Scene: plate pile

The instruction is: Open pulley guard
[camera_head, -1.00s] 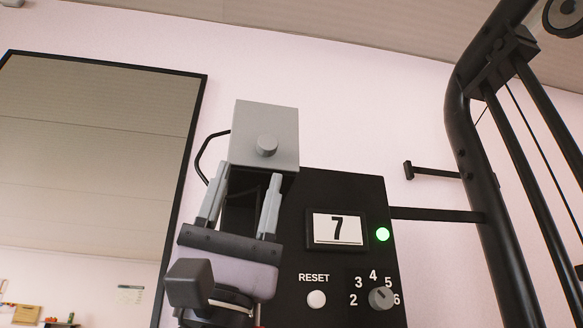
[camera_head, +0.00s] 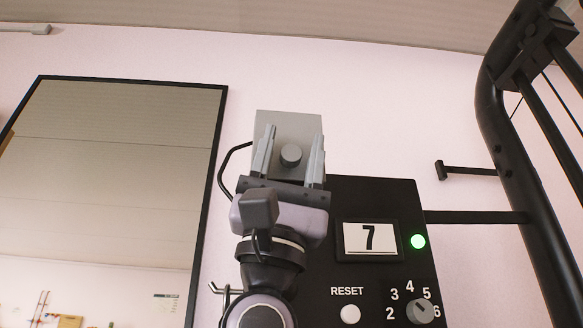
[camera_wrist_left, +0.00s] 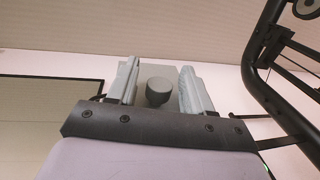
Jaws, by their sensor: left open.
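The pulley guard (camera_head: 288,124) is a grey plate with a round knob (camera_head: 291,155) on its face, at the top of a black panel. My left gripper (camera_head: 290,148) is open, with one finger on each side of the knob in the head view. In the left wrist view the knob (camera_wrist_left: 158,91) lies between the two open fingers (camera_wrist_left: 159,84), apart from both, with the grey guard (camera_wrist_left: 155,72) behind it. Whether the guard is shut behind my gripper is hard to see. My right gripper is not in view.
The black panel (camera_head: 385,200) carries a display reading 7 (camera_head: 369,238), a green light (camera_head: 418,241), a reset button (camera_head: 350,314) and a numbered dial (camera_head: 420,311). A black machine frame (camera_head: 510,160) stands at right. A mirror (camera_head: 110,180) hangs at left.

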